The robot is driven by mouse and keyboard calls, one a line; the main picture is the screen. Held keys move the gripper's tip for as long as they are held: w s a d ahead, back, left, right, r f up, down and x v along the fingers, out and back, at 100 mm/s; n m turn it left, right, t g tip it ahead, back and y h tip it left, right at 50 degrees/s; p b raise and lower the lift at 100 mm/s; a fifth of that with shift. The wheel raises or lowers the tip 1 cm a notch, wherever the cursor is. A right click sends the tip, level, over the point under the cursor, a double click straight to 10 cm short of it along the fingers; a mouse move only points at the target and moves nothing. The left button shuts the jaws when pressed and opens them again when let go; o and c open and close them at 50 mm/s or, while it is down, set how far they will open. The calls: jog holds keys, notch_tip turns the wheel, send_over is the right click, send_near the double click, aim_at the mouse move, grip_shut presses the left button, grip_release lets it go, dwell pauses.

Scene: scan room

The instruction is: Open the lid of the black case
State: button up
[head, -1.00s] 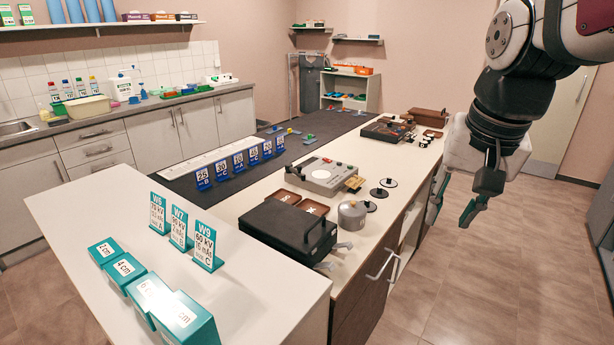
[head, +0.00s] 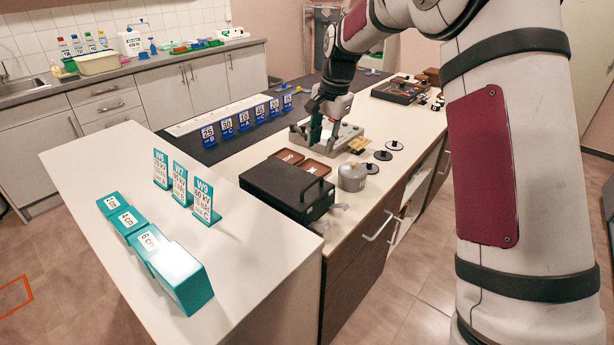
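The black case (head: 275,188) lies on the white worktop in the middle of the head view, with its lid down. A black handle (head: 313,186) stands up at its right front side, and small grey latch-like parts (head: 338,207) show beside it. My gripper (head: 324,140) is behind the case, above the grey device, apart from the case. It points down, its fingers look spread, and nothing shows between them. The fingertips are small and partly merge with the device behind them.
Teal boxes (head: 180,278) and teal signs (head: 204,201) occupy the near-left counter. The counter's front right is bare.

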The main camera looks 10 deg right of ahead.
aim_at(313, 182)
jog(key=f, duration=0.4)
jog(key=w+a+f, duration=0.1)
jog(key=f, duration=0.3)
jog(key=w+f+p, duration=0.1)
jog(key=f, duration=0.3)
jog(key=shift+a+f, duration=0.15)
jog(key=shift+f, duration=0.1)
grip_shut()
